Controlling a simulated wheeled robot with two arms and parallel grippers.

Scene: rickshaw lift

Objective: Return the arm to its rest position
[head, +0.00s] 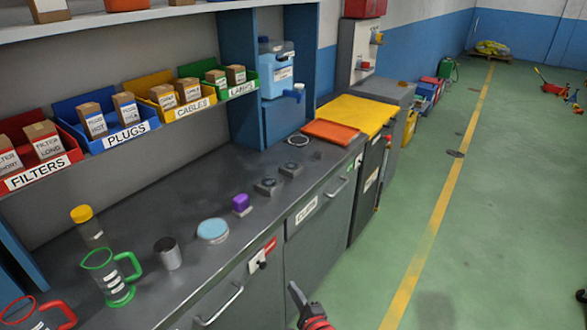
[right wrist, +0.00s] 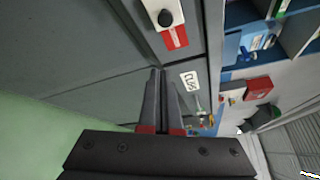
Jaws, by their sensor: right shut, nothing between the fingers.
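My right gripper (head: 296,292) shows at the bottom middle of the head view, in front of the grey counter's (head: 262,222) cabinet doors and over the green floor. In the right wrist view its two grey fingers (right wrist: 163,80) lie close together, shut and empty. They point along the cabinet front and appear clear of it. Most of the right arm is outside the head view. My left gripper is not in view.
The counter carries a green-handled jug (head: 112,277), a metal cup (head: 168,254), a pale blue-topped round item (head: 212,231) and a purple item (head: 241,204). A cabinet handle (head: 219,305) projects near my gripper. The green floor (head: 500,200) at right is largely clear.

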